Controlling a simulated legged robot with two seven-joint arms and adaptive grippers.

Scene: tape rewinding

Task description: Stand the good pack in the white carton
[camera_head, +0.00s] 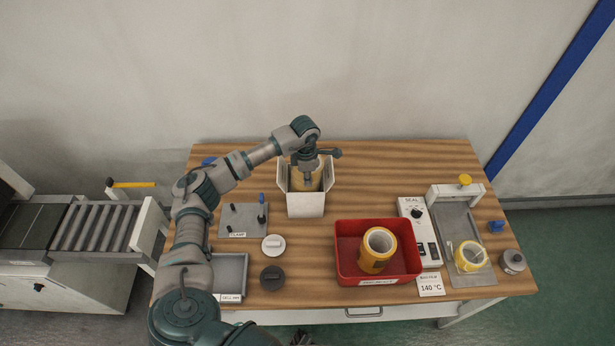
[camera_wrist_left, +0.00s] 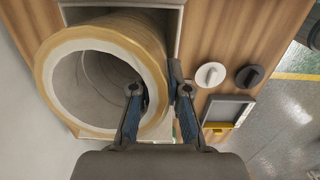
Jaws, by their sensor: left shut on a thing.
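The white carton (camera_head: 306,205) stands on the table with its flaps spread. A tan pack (camera_head: 297,180), a thick hollow roll, is upright within the carton's opening. Whether it touches the carton's floor is hidden. My left gripper (camera_head: 308,178) reaches down over it from above. In the left wrist view, my left gripper (camera_wrist_left: 158,92) is shut on the wall of the tan pack (camera_wrist_left: 50,80), one finger inside the bore and one outside. Part of the carton (camera_wrist_left: 180,45) shows behind the pack. My right gripper is not clearly visible.
A red bin (camera_head: 345,233) holds a yellow roll (camera_head: 376,252). A sealing station (camera_head: 455,225) with another yellow roll (camera_head: 470,257) stands right. A clamp plate (camera_head: 238,220), two round discs (camera_head: 273,245) and a grey tray (camera_head: 233,270) lie left. The table behind the bin is clear.

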